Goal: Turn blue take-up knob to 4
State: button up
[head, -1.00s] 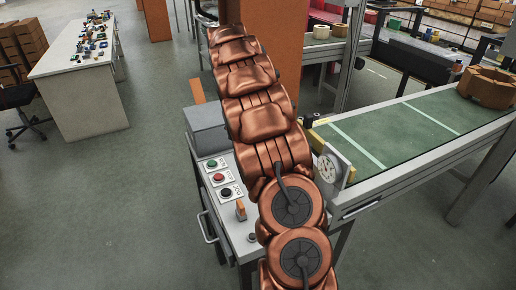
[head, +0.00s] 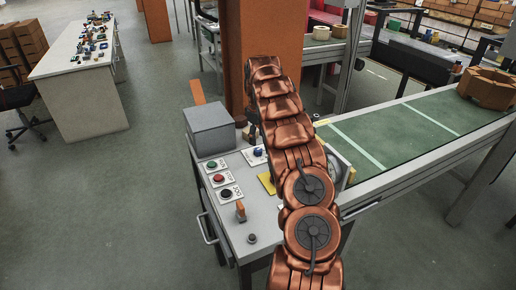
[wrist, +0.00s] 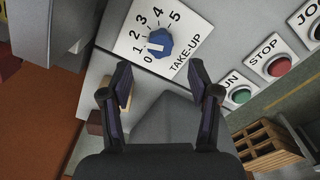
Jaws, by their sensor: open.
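The blue take-up knob (wrist: 158,42) sits on a white plate (wrist: 126,44) marked 0 to 5 in the wrist view. Its white mark points toward about the 1. In the head view the knob (head: 258,152) shows on the control panel, just left of my arm. My gripper (wrist: 158,74) is open and empty. Its two fingertips lie apart, to the left and right below the knob in the wrist picture, and do not touch it. In the head view my gripper is mostly hidden by the arm.
Green (head: 211,164), red (head: 218,178) and black (head: 226,193) buttons line the panel near the knob. A grey box (head: 209,129) stands behind them. An orange switch (head: 240,210) sits in front. The green conveyor (head: 400,138) runs to the right; an orange pillar (head: 268,35) rises behind.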

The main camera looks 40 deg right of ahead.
aim_at(258, 149)
notch_tip(258, 149, down, 6)
jog(key=shift+f+p, duration=0.1)
jog(key=shift+p, duration=0.65)
jog(key=c, duration=1.2)
jog(key=shift+o, duration=0.2)
